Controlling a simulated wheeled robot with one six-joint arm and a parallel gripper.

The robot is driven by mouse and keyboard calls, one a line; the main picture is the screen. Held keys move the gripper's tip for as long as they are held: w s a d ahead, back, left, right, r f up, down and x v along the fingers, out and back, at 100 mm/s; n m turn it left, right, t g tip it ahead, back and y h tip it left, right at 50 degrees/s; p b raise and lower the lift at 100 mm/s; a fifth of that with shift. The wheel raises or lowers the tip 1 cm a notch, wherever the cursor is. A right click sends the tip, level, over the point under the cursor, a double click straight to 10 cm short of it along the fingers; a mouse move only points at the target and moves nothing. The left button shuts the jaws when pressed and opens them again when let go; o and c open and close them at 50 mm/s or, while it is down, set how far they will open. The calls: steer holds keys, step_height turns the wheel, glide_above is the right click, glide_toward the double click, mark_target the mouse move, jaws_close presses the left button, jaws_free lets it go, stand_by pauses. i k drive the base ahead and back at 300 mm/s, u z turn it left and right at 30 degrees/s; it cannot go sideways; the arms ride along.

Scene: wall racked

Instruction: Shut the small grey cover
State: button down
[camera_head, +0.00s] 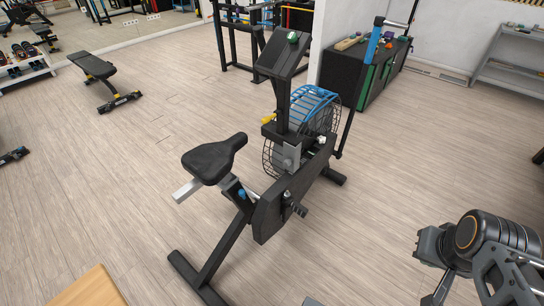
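I cannot make out a small grey cover for certain in the head view. A light grey boxy part (290,155) sits on the front of the exercise bike, below its console and beside the caged fan wheel; I cannot tell whether it is a cover or whether it is open. Part of my arm shows at the lower right, with a dark round joint and grey links, well apart from the bike. The fingers of my gripper cannot be made out in this view.
The exercise bike (268,215) stands mid-floor. A weight bench (95,68) is at the upper left. A black cabinet (340,75) with small items stands behind the bike, and a grey shelf (515,45) at the far right. A wooden box (90,290) is lower left.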

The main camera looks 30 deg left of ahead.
mark_target(291, 154)
steer(key=u, duration=0.85)
steer(key=i, duration=0.85)
steer(key=u, duration=0.95)
